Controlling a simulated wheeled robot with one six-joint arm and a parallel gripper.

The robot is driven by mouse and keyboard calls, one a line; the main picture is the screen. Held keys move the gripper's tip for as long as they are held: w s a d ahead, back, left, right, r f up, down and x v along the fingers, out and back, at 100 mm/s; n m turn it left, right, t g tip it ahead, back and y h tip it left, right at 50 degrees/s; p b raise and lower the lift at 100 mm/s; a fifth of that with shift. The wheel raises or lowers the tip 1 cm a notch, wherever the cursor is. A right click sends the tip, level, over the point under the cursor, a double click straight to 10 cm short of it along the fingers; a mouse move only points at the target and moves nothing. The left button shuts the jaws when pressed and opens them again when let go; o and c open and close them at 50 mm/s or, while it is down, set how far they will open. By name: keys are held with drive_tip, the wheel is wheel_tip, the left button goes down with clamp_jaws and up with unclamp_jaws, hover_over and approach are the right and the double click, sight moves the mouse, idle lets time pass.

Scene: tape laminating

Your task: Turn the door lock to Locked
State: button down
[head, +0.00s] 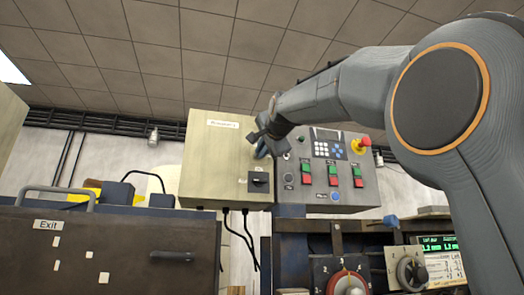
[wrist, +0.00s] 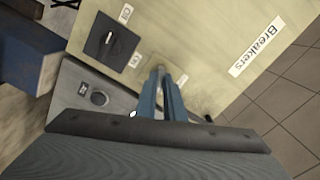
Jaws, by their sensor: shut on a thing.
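The beige Breakers cabinet (head: 212,160) hangs on the wall and also shows in the wrist view (wrist: 210,48). My gripper (head: 263,148) is at the right edge of its door, above the black switch. In the wrist view, my gripper's blue fingers (wrist: 164,88) are close together against the door face. They are shut on the small door lock (wrist: 161,70), which is mostly hidden between the fingertips. Small labels sit beside the fingertips, too small to read, so I cannot tell the lock's position.
A black rotary switch (head: 260,181) sits low on the cabinet, close to my gripper; it shows in the wrist view (wrist: 110,41). A grey control panel (head: 325,170) with green and red buttons adjoins on the right. Black cables (head: 240,235) hang below the cabinet.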

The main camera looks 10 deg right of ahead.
drive_tip(key=n, duration=1.2)
drive_tip(key=shift+n+p, duration=0.3)
drive_tip(key=shift+n, duration=0.1)
idle(0.3)
drive_tip(key=c, duration=1.9)
unclamp_jaws()
drive_tip(key=shift+o, duration=0.2)
drive_tip(key=s+b, duration=0.2)
drive_tip(key=s, duration=0.5)
drive_tip(key=shift+s, duration=0.4)
drive_tip(key=shift+s+a, duration=0.1)
drive_tip(key=shift+a, duration=0.05)
